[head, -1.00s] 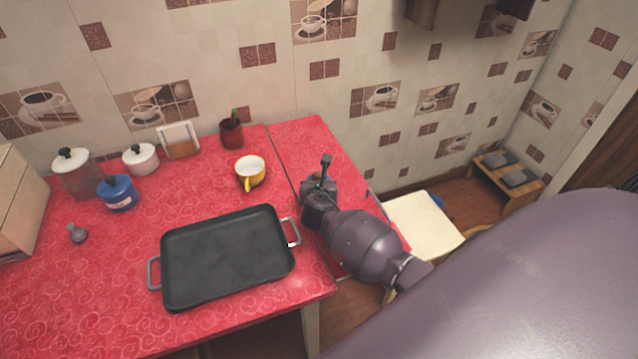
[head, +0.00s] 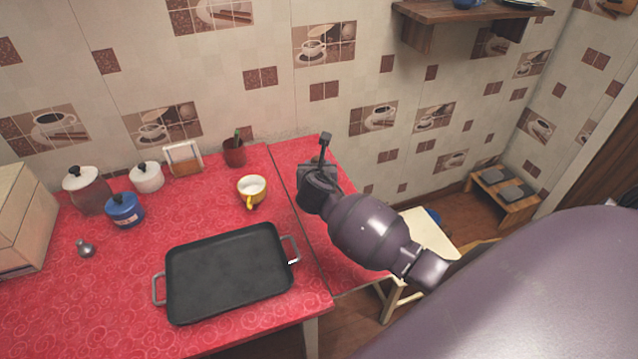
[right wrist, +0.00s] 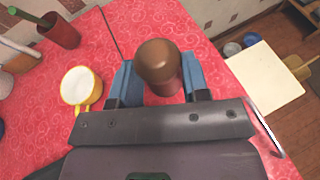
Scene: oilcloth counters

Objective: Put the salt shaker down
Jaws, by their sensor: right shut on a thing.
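The salt shaker (right wrist: 158,62) has a rounded brown top and a reddish body; it shows in the right wrist view between two blue fingers. My right gripper (right wrist: 158,82) is shut on it. In the head view my right gripper (head: 318,175) is over the narrow right section of the red counter (head: 290,155), right of the seam, and its body hides the shaker. Whether the shaker's base touches the counter cannot be told. My left gripper is not in view.
A yellow mug (head: 252,191) stands left of the gripper, with a red cup (head: 234,152) behind it. A black tray (head: 230,275) lies in front. Canisters, a blue pot (head: 124,211) and a small grey item (head: 85,249) are further left. A pale stool (head: 425,236) is right of the counter.

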